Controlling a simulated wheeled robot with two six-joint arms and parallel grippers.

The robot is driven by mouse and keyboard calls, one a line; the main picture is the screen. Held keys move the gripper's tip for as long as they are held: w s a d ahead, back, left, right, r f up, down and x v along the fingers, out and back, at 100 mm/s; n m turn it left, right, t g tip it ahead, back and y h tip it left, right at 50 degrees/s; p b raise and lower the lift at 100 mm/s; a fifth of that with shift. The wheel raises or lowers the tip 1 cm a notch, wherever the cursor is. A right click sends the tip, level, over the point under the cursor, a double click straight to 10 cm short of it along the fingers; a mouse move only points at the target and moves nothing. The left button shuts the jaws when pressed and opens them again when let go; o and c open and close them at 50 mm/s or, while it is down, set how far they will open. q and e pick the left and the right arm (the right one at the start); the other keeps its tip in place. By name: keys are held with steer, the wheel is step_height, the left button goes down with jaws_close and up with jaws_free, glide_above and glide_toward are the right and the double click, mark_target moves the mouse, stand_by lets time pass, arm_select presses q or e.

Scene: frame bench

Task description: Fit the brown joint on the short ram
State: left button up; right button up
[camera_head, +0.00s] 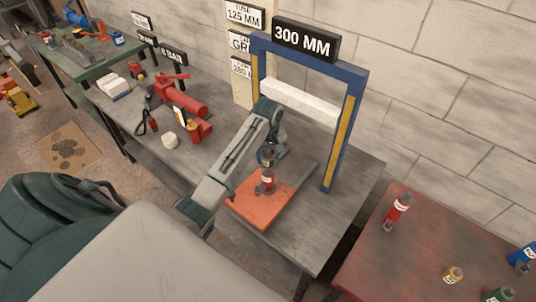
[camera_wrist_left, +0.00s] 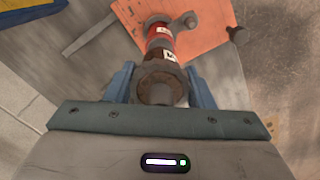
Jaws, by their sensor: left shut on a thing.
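A small red ram (camera_head: 267,182) with a white label stands upright on an orange plate (camera_head: 252,212) under the blue frame. Its red body also shows in the left wrist view (camera_wrist_left: 160,32), with a white label on it. My left gripper (camera_head: 268,153) is directly above the ram. In the left wrist view its blue fingers are shut on a brown, round joint (camera_wrist_left: 160,88). The joint lines up with the ram's top, but I cannot tell whether it is seated or only touching. My right gripper is not in view.
The blue frame (camera_head: 353,115) with a white crossbar stands close behind the plate. Red tools (camera_head: 185,97) lie on the grey bench to the left. A red table (camera_head: 420,260) at the right holds another red cylinder (camera_head: 397,209) and several small parts.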

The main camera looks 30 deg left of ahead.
mark_target(268, 161)
arm_select(q)
steer(key=shift+f, duration=1.05)
steer(key=shift+f, duration=0.6)
steer(key=o, duration=1.3)
